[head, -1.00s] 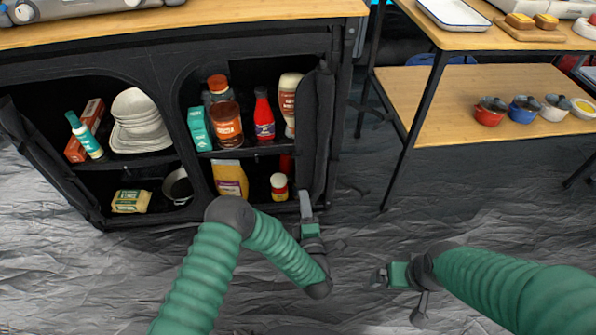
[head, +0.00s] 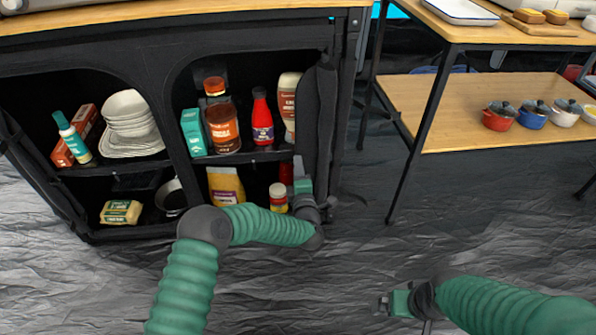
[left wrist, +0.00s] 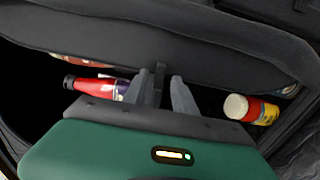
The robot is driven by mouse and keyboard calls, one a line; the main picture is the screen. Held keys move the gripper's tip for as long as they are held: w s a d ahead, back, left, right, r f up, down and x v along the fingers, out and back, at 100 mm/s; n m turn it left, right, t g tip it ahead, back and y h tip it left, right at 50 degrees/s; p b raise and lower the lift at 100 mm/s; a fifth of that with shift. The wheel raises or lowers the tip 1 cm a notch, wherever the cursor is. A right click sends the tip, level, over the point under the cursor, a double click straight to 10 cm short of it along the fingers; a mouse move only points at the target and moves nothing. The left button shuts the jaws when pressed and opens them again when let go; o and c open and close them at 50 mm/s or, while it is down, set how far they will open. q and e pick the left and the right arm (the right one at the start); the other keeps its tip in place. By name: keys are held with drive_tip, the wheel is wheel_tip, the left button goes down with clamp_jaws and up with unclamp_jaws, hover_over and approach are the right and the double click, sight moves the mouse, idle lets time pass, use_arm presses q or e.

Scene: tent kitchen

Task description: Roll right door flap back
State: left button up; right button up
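The right door flap (head: 319,130) is dark fabric bunched upright along the right side of the cabinet's right opening. In the left wrist view it seems to be the dark band (left wrist: 200,45) across the top. My left gripper (head: 300,168) is at the flap's lower left edge, in front of the opening. In the left wrist view its two fingers (left wrist: 167,92) stand apart, with a narrow dark piece near their tips; I cannot tell whether they touch it. My right gripper (head: 383,305) is low over the floor, away from the flap; its finger gap is too small to tell.
The right opening holds a red sauce bottle (head: 262,118), a brown jar (head: 223,128) and a yellow-labelled jar (head: 278,197) close to my left gripper. A wooden shelf table (head: 450,110) with several small pots stands to the right. The floor between is clear.

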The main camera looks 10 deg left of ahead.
use_arm(q)
clamp_jaws()
drive_tip(key=shift+s+f, duration=0.1)
drive_tip(key=shift+f, duration=0.1)
idle(1.1)
